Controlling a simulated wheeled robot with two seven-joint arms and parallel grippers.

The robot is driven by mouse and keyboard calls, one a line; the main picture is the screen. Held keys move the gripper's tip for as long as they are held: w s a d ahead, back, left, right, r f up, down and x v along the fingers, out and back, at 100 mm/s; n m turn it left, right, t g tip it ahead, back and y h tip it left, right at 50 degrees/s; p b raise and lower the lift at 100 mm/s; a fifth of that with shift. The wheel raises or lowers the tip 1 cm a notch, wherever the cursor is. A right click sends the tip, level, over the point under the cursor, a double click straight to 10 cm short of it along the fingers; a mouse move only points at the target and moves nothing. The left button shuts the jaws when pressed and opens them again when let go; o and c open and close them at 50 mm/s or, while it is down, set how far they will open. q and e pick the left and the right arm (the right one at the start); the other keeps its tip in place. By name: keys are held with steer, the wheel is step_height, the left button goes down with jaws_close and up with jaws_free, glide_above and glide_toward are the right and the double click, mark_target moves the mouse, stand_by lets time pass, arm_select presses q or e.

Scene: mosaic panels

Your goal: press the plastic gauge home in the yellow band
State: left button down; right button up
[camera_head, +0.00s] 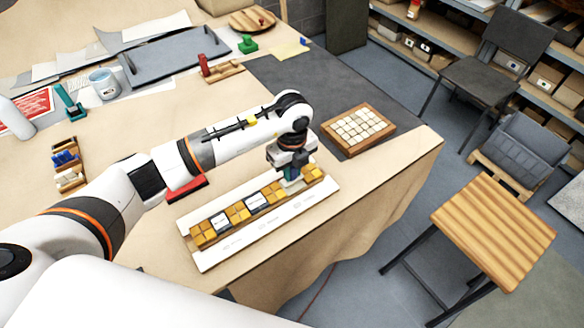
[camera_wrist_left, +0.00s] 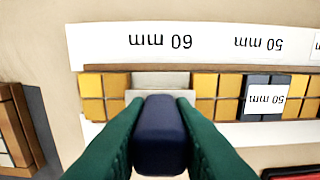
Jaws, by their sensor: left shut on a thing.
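The yellow band (camera_head: 240,211) is a row of yellow tiles on a white labelled strip on the bench, with white-labelled pieces among them. It also shows in the wrist view (camera_wrist_left: 205,96). My left gripper (camera_head: 289,180) is over the band's right part in the head view. In the wrist view its green fingers (camera_wrist_left: 160,135) are shut on the dark blue plastic gauge (camera_wrist_left: 160,130). A pale stretch of the row (camera_wrist_left: 160,80) lies beyond the gauge, near the "60 mm" print. The gauge hides its own lower end, so I cannot tell how deep it sits. My right gripper is out of view.
A dark piece marked 50 mm (camera_wrist_left: 266,97) sits in the row to the right. A wooden tray of pale tiles (camera_head: 357,130) lies right of the arm. A blue-grey tray (camera_head: 175,58) and a mug (camera_head: 104,84) stand farther back.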

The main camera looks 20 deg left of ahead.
arm_select(q)
steer(key=shift+f+b, duration=0.4)
steer(key=shift+f, duration=0.2)
steer(key=c, duration=1.2)
jaws_free()
steer(key=shift+o, duration=0.2)
steer(key=shift+r, duration=0.1)
step_height(320, 180, up, 12)
steer(key=shift+f+b, duration=0.1)
steer(key=shift+b, duration=1.15)
steer(key=shift+s, duration=0.1)
